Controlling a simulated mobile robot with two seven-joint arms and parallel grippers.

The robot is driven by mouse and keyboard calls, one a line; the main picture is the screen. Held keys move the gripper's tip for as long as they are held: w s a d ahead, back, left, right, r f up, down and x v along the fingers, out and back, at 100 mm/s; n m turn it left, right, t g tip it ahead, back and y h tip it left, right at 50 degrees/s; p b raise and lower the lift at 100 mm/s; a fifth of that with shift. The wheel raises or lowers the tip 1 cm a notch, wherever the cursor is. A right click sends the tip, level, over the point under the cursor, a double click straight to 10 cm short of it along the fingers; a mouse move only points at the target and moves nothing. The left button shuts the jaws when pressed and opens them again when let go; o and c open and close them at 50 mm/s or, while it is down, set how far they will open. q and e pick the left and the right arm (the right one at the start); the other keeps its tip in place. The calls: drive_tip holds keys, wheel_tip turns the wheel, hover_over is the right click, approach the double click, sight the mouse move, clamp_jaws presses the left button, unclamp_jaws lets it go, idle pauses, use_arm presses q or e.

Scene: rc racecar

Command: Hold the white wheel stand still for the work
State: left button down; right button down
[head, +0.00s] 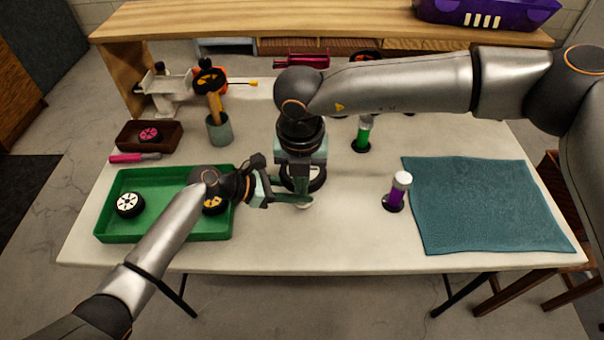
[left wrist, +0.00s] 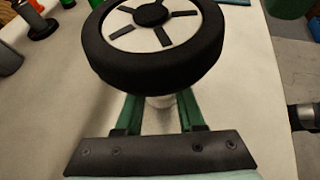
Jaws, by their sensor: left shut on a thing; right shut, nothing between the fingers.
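The white wheel stand (left wrist: 160,101) shows in the left wrist view as a pale post under a black-tyred wheel (left wrist: 157,45) with a white hub. The wheel hides most of the stand. My left gripper (left wrist: 160,112) is shut on the stand, one green finger on each side, below the wheel. In the head view only a small white part of the stand (head: 305,205) shows beside my left gripper (head: 293,199). My right gripper (head: 300,180) points straight down over the wheel (head: 319,178), shut and empty. It covers part of the wheel, so I cannot tell whether they touch.
A green tray (head: 112,218) with a white-hubbed wheel (head: 129,204) and a yellow-hubbed wheel (head: 213,205) lies left, under my left arm. A purple bottle (head: 399,190) and a teal mat (head: 490,205) are right. A green bottle (head: 362,135) and grey cup (head: 219,130) stand behind.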

wheel_tip(320, 180, up, 12)
drive_tip(key=s, duration=0.1)
idle(0.5)
drive_tip(key=shift+s, duration=0.1)
use_arm(q)
drive_tip(key=shift+c, duration=2.2)
unclamp_jaws()
drive_tip(key=shift+a, duration=0.1)
drive_tip(key=v, duration=1.2)
drive_tip(key=shift+f, duration=0.1)
